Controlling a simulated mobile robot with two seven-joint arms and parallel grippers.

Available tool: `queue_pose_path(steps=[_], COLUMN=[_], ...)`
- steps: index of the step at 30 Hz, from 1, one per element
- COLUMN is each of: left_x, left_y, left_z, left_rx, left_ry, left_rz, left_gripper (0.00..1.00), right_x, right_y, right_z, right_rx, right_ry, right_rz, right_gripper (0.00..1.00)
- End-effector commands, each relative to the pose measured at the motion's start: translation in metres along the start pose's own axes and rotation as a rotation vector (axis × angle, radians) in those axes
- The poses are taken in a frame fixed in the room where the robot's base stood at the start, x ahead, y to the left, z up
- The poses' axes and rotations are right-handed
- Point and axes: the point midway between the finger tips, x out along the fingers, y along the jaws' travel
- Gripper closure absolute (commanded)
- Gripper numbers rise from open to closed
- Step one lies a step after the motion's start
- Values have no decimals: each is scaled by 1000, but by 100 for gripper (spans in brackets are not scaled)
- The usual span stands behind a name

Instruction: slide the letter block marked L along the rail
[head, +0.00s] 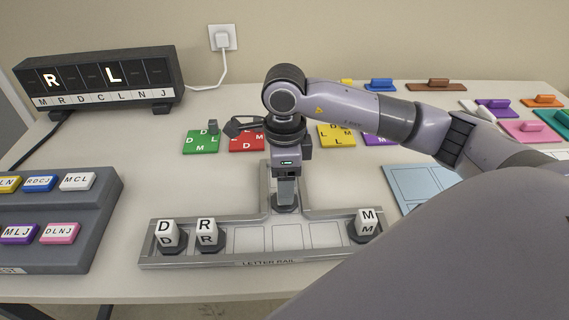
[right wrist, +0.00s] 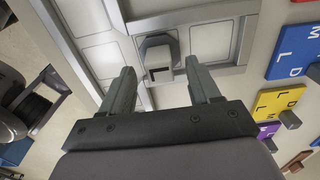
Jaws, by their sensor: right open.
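The letter rail (head: 255,262) lies on the table as a grey tray with a long front row and a short spur running back from its middle. Blocks marked D (head: 167,233) and R (head: 206,233) stand at its left, and one marked M (head: 366,225) at its right end. In the right wrist view this block (right wrist: 158,58) shows between and just beyond the open, empty fingers of the gripper (right wrist: 165,75).
A display (head: 100,80) showing R and L stands back left. A grey stepped stand (head: 95,260) with lettered tiles is at left. Coloured lettered plates, such as a green one (head: 201,146), lie behind the rail. A pale blue panel (head: 420,185) is to its right. The row's middle slots are empty.

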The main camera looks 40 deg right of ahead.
Motion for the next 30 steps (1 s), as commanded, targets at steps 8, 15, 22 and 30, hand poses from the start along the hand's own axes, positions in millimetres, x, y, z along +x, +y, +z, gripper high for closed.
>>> queue_pose_path(steps=[8,15,22,30], left_x=[0,0,0,0], left_y=[0,-1,-1,-1], left_z=[2,2,2,3], left_rx=[1,1,1,1], left_ry=[-3,-5,-5,-5], left_rz=[-1,-2,-2,-2], left_gripper=[57,57,57,57], right_x=[23,24,23,23], right_y=[0,0,0,0], right_z=[0,0,0,0], right_rx=[-1,-1,-1,-1], right_ry=[0,-1,-1,-1], right_rz=[1,0,0,0], right_gripper=[38,38,100,100])
